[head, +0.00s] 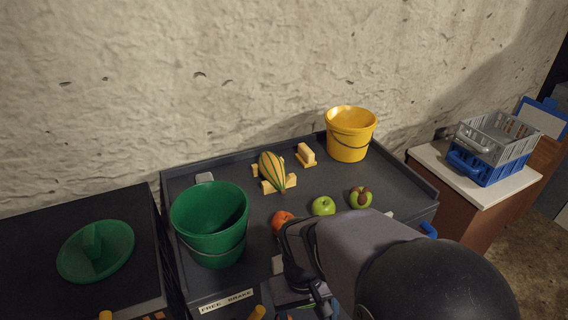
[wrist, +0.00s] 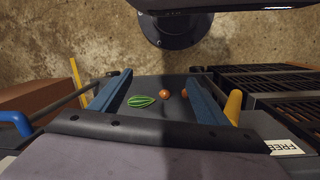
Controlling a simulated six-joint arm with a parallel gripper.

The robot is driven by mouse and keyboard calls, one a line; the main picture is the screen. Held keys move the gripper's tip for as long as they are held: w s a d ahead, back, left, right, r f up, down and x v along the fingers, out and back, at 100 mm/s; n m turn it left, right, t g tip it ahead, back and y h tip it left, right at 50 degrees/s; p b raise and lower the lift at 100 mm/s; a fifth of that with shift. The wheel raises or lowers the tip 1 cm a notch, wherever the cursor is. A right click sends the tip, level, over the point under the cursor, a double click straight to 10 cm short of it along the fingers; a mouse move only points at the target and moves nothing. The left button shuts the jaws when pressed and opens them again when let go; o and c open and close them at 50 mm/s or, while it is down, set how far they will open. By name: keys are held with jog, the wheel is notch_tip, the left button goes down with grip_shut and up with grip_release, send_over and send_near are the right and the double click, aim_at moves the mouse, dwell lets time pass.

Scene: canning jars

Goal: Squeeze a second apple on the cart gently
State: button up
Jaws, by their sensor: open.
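The red-orange one is partly hidden by my arm. In the wrist view my gripper (wrist: 157,78) is open, with two blue fingers apart and nothing seen held. Between the fingers, farther off, show a striped green squash (wrist: 141,101) and a round orange-red fruit (wrist: 164,95); another (wrist: 184,93) is partly covered.
A green bucket (head: 208,220) stands at the cart's left and a yellow bucket (head: 349,133) at the back right. A side table with stacked crates (head: 490,145) stands right; a green lid (head: 95,251) lies left.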

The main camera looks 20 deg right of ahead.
jog(key=w+a+r+n+t+y+p, duration=0.1)
jog(key=w+a+r+p, duration=0.15)
jog(key=r+p, duration=1.55)
jog(key=w+a+r+n+p, duration=0.1)
jog(key=a+r+n+p, duration=0.15)
jog(key=r+p, duration=1.55)
jog(key=m+b, duration=0.1)
jog(key=b, duration=1.4)
send_over(284, 217)
notch_tip(284, 217, down, 18)
jog(key=shift+s+a+r, duration=0.1)
jog(key=shift+r, duration=0.15)
jog(key=shift+f, duration=0.15)
jog(key=shift+f+p, duration=1.05)
jog(key=shift+f, duration=2.55)
jog(key=c, duration=0.9)
jog(key=shift+o, duration=0.8)
